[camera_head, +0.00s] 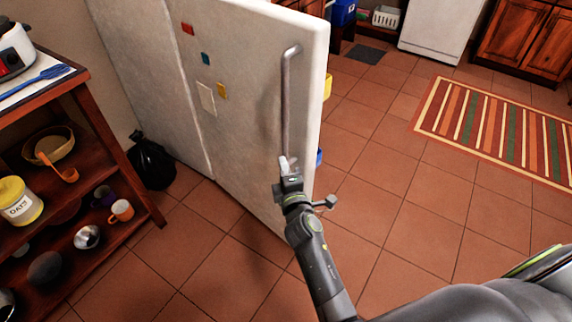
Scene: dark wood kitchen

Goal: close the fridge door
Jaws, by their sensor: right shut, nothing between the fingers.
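The white fridge door (245,110) stands in the upper middle of the head view, its outer face with the magnets toward me. It looks swung out, with coloured items showing past its right edge. Its long metal handle (286,95) runs upright near that edge. My right gripper (284,163) is shut and empty at the lower end of the handle, close to the door face. I cannot tell whether it touches the handle or the door. My left gripper is not in view.
A dark wood shelf (100,140) with jars and cups stands at the left. A black bag (151,162) lies on the floor between shelf and fridge. A striped rug (500,130) lies at the right. The tiled floor (400,220) right of the door is clear.

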